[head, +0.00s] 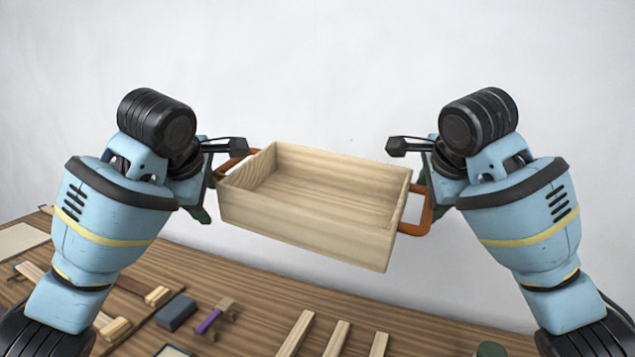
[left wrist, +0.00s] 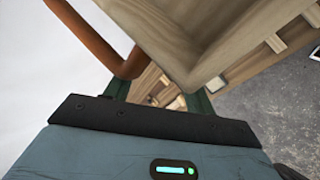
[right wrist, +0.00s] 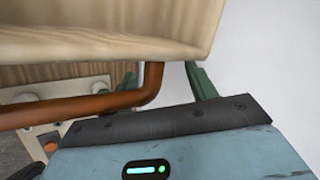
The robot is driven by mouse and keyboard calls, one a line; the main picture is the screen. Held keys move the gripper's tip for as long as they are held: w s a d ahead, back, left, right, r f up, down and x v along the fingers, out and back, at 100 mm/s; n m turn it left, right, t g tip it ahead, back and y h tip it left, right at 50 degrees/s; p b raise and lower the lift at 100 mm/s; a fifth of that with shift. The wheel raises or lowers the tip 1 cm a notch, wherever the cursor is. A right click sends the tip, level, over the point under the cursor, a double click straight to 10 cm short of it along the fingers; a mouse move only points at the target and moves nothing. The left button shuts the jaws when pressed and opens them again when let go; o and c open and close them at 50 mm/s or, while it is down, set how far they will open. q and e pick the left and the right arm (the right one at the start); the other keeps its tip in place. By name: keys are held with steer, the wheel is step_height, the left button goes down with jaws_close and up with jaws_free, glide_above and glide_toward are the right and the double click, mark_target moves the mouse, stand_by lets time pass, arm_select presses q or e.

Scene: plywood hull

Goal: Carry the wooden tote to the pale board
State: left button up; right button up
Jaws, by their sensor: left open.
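The wooden tote (head: 310,218), an open pale box with orange handles, is above the bench between my grippers. It is tilted, its right end lower in the head view. My left gripper (head: 207,198) is open at the left handle (head: 236,160); the handle is near one finger in the left wrist view (left wrist: 113,60). My right gripper (head: 422,192) is at the right handle (head: 420,222). In the right wrist view its fingers stand apart with the handle (right wrist: 152,85) between them. A pale flat board (head: 20,238) lies at the bench's far left.
The wooden bench (head: 240,285) holds several pale wood strips (head: 337,338), a dark block (head: 177,312) and a purple-handled tool (head: 208,322). A dark green round object (head: 490,349) is at the lower right. A plain white wall (head: 320,70) stands behind.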

arm_select(q)
steer(key=s+r, duration=0.6)
steer(key=s, duration=0.2)
steer(key=shift+s+d+r, duration=0.15)
steer(key=shift+s+r, duration=0.1)
arm_select(e)
steer(key=s+f+v, duration=0.1)
steer(key=s+v, duration=0.1)
steer(key=v, duration=0.8)
steer(key=shift+f, duration=0.2)
arm_select(q)
steer(key=shift+f, duration=0.1)
arm_select(e)
steer(key=shift+a+f, duration=0.1)
arm_select(q)
steer(key=s+f, duration=0.2)
steer(key=f, duration=1.2)
steer(key=s+f, duration=0.2)
steer(key=f, duration=1.1)
steer(key=shift+f, duration=0.4)
arm_select(e)
steer(key=s+f, duration=0.2)
steer(key=f, duration=1.1)
steer(key=s+f, duration=0.2)
steer(key=f, duration=1.2)
steer(key=shift+f, duration=0.35)
arm_select(q)
steer(key=shift+w, duration=0.1)
